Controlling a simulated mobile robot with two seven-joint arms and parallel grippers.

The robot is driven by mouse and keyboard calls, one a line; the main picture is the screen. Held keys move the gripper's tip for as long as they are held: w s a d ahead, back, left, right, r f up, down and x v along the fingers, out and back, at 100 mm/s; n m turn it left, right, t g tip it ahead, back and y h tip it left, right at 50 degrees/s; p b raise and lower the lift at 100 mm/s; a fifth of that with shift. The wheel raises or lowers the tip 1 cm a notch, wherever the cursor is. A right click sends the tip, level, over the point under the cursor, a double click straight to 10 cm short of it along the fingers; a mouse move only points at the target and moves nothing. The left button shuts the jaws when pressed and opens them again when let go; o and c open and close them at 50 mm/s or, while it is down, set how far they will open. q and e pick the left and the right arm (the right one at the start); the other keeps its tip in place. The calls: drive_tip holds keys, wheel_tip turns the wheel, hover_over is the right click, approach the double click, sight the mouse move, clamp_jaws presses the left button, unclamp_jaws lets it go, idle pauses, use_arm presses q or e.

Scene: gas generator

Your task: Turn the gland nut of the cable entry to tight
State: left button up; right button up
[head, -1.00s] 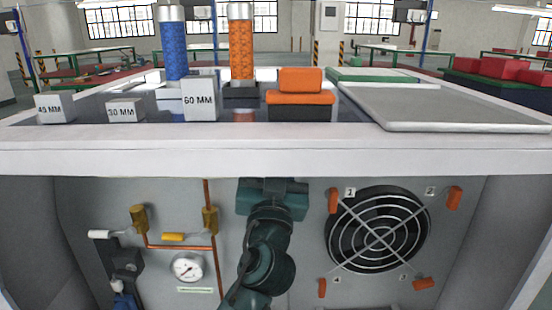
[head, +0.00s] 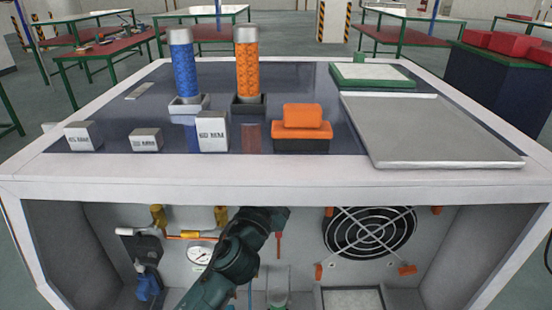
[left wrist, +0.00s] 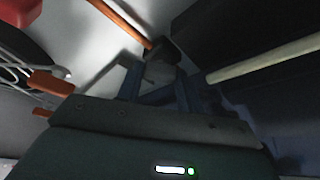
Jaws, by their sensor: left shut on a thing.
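My left gripper (left wrist: 158,80) is shut on a small grey piece (left wrist: 160,70) between its dark fingers, which appears to be the gland nut. A black part (left wrist: 162,49) and an orange-brown cable or rod (left wrist: 122,22) adjoin it. The wrist view is dark, so I cannot tell the nut's turn. In the head view my left arm reaches into the open cabinet, its gripper end (head: 268,217) just under the top's front edge. That end hides the nut and cable entry there. My right gripper is not in view.
The fan grille (head: 370,232), with orange clips, is right of my arm. The gauge (head: 200,254), brass valves (head: 158,215) and a blue part (head: 148,285) are to its left. The cabinet's top edge (head: 280,185) overhangs. Blocks, cylinders and a grey tray (head: 440,130) stand on top.

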use_arm(q)
drive_tip(key=shift+a+r+m+p, duration=0.1)
drive_tip(key=shift+m+p, duration=0.45)
drive_tip(key=shift+m, duration=0.05)
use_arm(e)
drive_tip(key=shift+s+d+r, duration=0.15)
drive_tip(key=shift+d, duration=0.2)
use_arm(q)
drive_tip(key=o, duration=1)
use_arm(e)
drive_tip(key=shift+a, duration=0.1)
use_arm(q)
drive_tip(key=b+v, duration=0.2)
drive_tip(key=v, duration=1.1)
drive_tip(key=shift+a, duration=0.15)
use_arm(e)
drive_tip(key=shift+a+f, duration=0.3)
